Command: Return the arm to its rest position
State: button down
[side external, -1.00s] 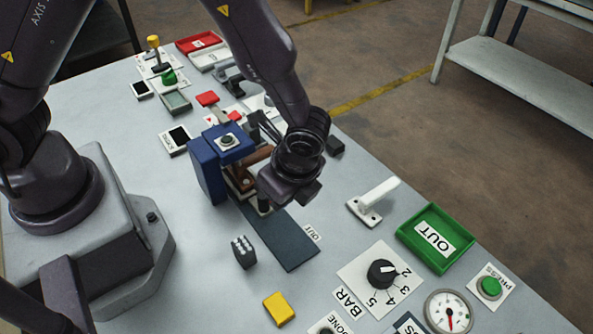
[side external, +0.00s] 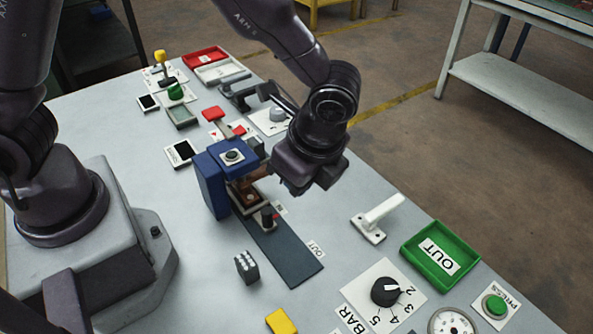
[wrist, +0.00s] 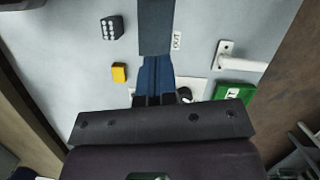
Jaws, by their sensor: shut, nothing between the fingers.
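My gripper (side external: 300,187) is shut and empty. In the side view it hangs in the air to the right of the blue press frame (side external: 212,185), apart from the table. The wrist view shows my dark gripper body across the bottom, hiding part of the bench. The press has a round button on top and a brown part inside. The strip also shows in the wrist view (wrist: 156,25).
A white lever (side external: 378,218), a green OUT tray (side external: 440,250), a dial plate (side external: 385,292) and a green button (side external: 494,306) stand to the right. A grey dotted block (side external: 246,266) and a yellow block (side external: 281,321) lie nearer. Red and white trays (side external: 207,58) are at the back.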

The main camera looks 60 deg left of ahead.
jog(key=s+a+r+n+t+h, duration=0.25)
jog(key=s+a+r+n, duration=0.25)
jog(key=a+r+n, duration=0.35)
jog(key=s+a+r+n+t+h, duration=0.1)
jog(key=s+a+r+n+t, duration=0.3)
jog(key=s+a+r+n, duration=0.45)
jog(key=w+d+f+m+g+y, duration=0.2)
jog(key=w+d+f+m+g, duration=0.1)
jog(key=w+d+f+m, duration=0.55)
jog(key=w+d+f+m+g+y, duration=0.2)
jog(key=w+d+f+m+g, duration=0.25)
jog(key=d+f+m, duration=0.55)
jog(key=shift+n+t+h, duration=0.25)
jog(key=shift+n+t, duration=0.15)
jog(key=shift+n, duration=0.05)
jog(key=x, duration=0.7)
jog(key=shift+w+d+f, duration=0.1)
jog(key=shift+w+f, duration=0.05)
jog(key=shift+f, duration=0.3)
jog(key=a, duration=0.1)
jog(key=a+f, duration=0.1)
jog(key=a, duration=0.1)
jog(key=shift+s, duration=0.2)
jog(key=shift+s+a+f, duration=0.1)
jog(key=shift+a, duration=0.4)
